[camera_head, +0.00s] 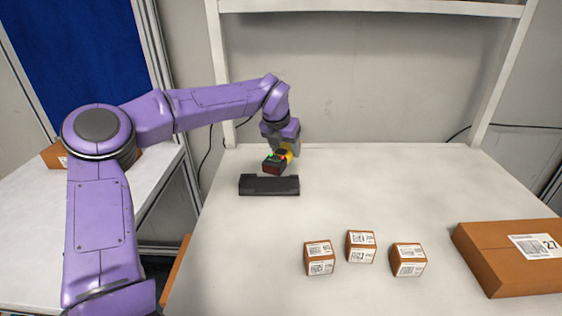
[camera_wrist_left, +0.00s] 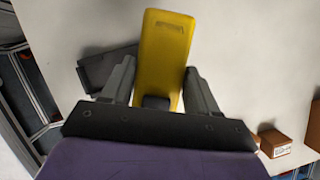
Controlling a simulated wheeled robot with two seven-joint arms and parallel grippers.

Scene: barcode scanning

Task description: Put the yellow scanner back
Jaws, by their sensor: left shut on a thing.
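The yellow scanner (camera_wrist_left: 165,50) is between the two fingers of my left gripper (camera_wrist_left: 160,88), which is shut on it. In the head view the scanner (camera_head: 286,155) shows small, with a dark red and black head end, and is partly hidden by my left gripper (camera_head: 283,147). It is just behind and above a black holder (camera_head: 269,186) on the table. The holder also shows in the left wrist view (camera_wrist_left: 100,68), partly hidden by the scanner and a finger. I cannot tell whether scanner and holder touch. My right gripper is not in view.
Three small brown boxes with labels (camera_head: 320,258), (camera_head: 361,247), (camera_head: 408,260) stand at the front middle of the white table (camera_head: 400,190). A large brown box (camera_head: 510,255) lies at the right. The table's right back part is clear. A shelf frame (camera_head: 380,8) stands behind.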

